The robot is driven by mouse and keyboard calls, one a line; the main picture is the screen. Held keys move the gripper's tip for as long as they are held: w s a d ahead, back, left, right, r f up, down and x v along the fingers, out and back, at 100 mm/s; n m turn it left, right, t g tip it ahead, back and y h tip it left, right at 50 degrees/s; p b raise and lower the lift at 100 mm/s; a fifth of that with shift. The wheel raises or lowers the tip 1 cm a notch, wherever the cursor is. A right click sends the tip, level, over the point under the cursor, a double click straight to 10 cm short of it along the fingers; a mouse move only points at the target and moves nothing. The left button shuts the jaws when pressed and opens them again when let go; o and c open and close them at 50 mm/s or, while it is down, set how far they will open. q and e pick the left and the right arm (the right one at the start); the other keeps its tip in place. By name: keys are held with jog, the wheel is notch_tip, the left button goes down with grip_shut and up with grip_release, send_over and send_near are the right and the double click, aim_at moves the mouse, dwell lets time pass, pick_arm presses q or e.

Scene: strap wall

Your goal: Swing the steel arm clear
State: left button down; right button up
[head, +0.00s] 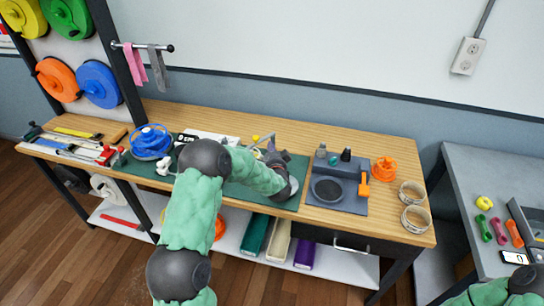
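A thin steel arm (145,46) with a dark knob at its end sticks out to the right from the black post of the strap wall. A pink strap (135,66) and a grey strap (157,68) hang from it. My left gripper (280,160) is over the green mat on the wooden bench, well below and to the right of the steel arm and apart from it. Its fingers are small and dark, and I cannot tell whether they are open. Only part of my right arm shows at the bottom right; its gripper is out of view.
Coloured reels, such as a blue one (98,84), hang on the panel left of the steel arm. The wooden bench (330,140) holds a blue spool (151,141), a grey tool station (335,192) and tape rolls (415,218). A grey table (480,165) stands at right.

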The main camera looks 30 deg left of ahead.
aim_at(261, 141)
pick_arm(q)
jog(key=shift+w+a+f+b, duration=0.15)
jog(key=shift+w+a, duration=0.25)
jog(key=shift+a, duration=0.45)
jog(key=shift+w+a+f+b, duration=0.2)
jog(key=shift+w+a, duration=0.25)
jog(key=shift+a, duration=0.4)
jog(key=shift+w+a+f+b, duration=0.15)
jog(key=shift+w+a, duration=0.25)
jog(key=shift+a, duration=0.45)
jog(key=shift+a+m+h+b, duration=0.3)
jog(key=shift+h+b, duration=0.1)
